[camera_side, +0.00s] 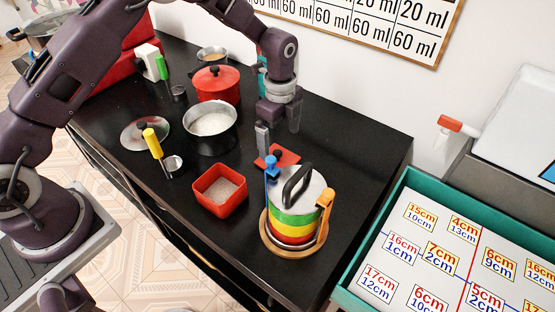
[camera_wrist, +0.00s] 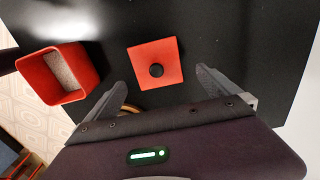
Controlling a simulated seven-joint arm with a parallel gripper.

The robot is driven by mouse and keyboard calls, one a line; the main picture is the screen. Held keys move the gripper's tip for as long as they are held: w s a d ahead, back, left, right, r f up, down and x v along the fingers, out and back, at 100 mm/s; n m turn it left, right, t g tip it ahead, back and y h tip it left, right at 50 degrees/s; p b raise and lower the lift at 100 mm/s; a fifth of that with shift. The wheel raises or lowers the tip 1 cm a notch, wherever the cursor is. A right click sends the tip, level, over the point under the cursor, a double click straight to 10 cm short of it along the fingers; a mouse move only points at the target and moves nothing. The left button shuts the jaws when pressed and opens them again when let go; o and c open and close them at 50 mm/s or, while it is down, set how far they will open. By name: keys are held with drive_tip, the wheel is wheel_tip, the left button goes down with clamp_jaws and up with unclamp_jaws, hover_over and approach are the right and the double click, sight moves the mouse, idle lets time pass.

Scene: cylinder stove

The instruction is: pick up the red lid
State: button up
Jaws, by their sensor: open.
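The red lid (camera_side: 288,158) is a flat square piece lying on the black counter (camera_side: 350,165). In the wrist view the red lid (camera_wrist: 143,58) shows whole, with a round black knob at its middle. My gripper (camera_side: 279,139) is open and empty, pointing down above the lid. In the wrist view, my gripper (camera_wrist: 160,77) has one finger on each side of the lid's near part, apart from it. In the side view my gripper and a blue handle hide part of the lid.
The open red square container (camera_side: 219,190) with grainy contents stands left of the lid. A striped canister (camera_side: 295,222) with blue and orange handles stands close in front. A metal pot (camera_side: 210,128) and red lidded pot (camera_side: 217,85) stand behind-left. The counter is clear to the right.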

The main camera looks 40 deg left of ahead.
sight(277, 152)
drive_tip(key=f, duration=0.6)
drive_tip(key=shift+s+a+f, duration=0.1)
drive_tip(key=shift+s+a, duration=0.05)
drive_tip(key=shift+s, duration=0.1)
drive_tip(key=c, duration=1.2)
drive_tip(key=r, duration=1)
drive_tip(key=shift+s+a, duration=0.1)
drive_tip(key=shift+s, duration=0.3)
drive_tip(key=s+a+r, duration=0.2)
drive_tip(key=s, duration=0.6)
drive_tip(key=s+a+r, duration=0.1)
drive_tip(key=s+r, duration=0.1)
drive_tip(key=s, duration=0.6)
drive_tip(key=shift+s+a+f, duration=0.1)
drive_tip(key=shift+s+f, duration=0.05)
drive_tip(key=shift+f, duration=1.6)
drive_tip(key=shift+s+a+f, duration=0.1)
drive_tip(key=shift+s+f, duration=0.05)
drive_tip(key=shift+f, duration=1.55)
